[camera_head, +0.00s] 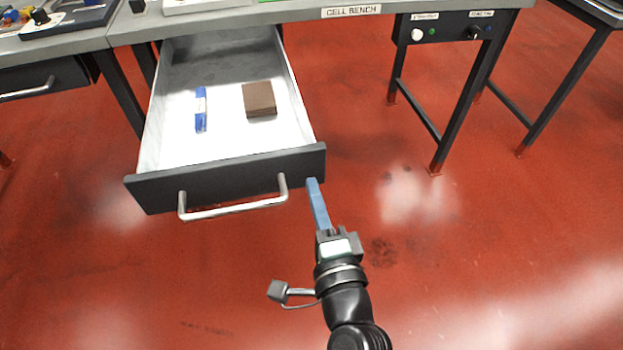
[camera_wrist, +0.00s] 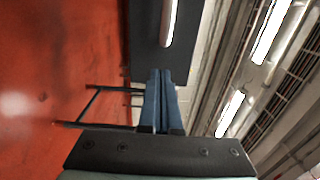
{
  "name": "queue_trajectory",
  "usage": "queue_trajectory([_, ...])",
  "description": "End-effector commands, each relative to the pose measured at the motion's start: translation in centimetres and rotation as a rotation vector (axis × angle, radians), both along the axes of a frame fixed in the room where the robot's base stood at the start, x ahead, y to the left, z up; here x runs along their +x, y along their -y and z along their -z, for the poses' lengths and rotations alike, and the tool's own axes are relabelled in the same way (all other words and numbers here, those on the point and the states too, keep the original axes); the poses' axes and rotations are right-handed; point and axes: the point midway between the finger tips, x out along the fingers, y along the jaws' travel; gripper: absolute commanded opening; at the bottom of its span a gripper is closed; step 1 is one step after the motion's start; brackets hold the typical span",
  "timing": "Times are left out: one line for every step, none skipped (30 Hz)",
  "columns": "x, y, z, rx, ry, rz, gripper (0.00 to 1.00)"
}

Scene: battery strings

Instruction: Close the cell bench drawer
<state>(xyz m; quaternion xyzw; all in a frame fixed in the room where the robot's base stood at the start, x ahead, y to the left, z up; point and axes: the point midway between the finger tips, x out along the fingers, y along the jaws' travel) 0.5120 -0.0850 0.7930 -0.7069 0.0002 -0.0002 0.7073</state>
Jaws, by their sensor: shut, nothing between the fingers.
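The cell bench drawer (camera_head: 225,180) stands pulled well out from under the bench labelled CELL BENCH (camera_head: 350,13) in the head view. Its dark front carries a pale bar handle (camera_head: 235,210). My gripper (camera_head: 313,182) has its blue fingers shut and empty, with the tips at the right end of the drawer front. I cannot tell whether they touch it. In the wrist view, the shut fingers (camera_wrist: 160,75) point at the dark drawer front (camera_wrist: 150,35), and the handle (camera_wrist: 168,22) shows beside them.
Inside the drawer lie a blue object (camera_head: 201,110) and a brown block (camera_head: 259,99). A control box (camera_head: 447,27) hangs under the bench on the right. Dark bench legs (camera_head: 460,105) stand to the right. The red floor around the drawer front is clear.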

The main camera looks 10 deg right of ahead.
Motion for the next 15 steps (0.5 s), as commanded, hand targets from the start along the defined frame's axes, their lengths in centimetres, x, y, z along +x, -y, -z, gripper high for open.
queue_trajectory([0.7,0.0,-0.1,0.0,0.001,-0.001,0.0])
queue_trajectory([1.0,0.0,-0.1,0.0,0.001,-0.001,0.0])
queue_trajectory([1.3,0.0,0.0,0.0,0.001,-0.001,0.0])
queue_trajectory([1.5,0.0,0.0,0.0,0.001,-0.001,0.0])
queue_trajectory([1.7,0.0,0.0,-0.001,0.0,-0.001,0.0])
queue_trajectory([1.9,0.0,0.0,-0.001,0.0,-0.001,0.0])
queue_trajectory([2.0,0.0,0.0,-0.001,0.0,-0.001,0.0])
queue_trajectory([2.0,0.0,0.0,0.0,0.0,-0.001,0.0])
queue_trajectory([2.1,0.0,0.0,0.0,0.0,-0.001,0.0])
queue_trajectory([2.1,0.0,0.0,0.0,0.0,-0.001,0.0])
queue_trajectory([2.2,0.0,0.0,0.0,0.0,-0.001,0.0])
queue_trajectory([2.2,0.0,0.0,0.0,0.0,-0.001,0.0])
queue_trajectory([2.2,0.0,0.0,0.0,0.0,-0.001,0.0])
queue_trajectory([2.2,0.0,0.0,0.0,0.0,-0.001,0.0])
queue_trajectory([2.1,0.0,0.0,0.0,0.0,-0.001,0.0])
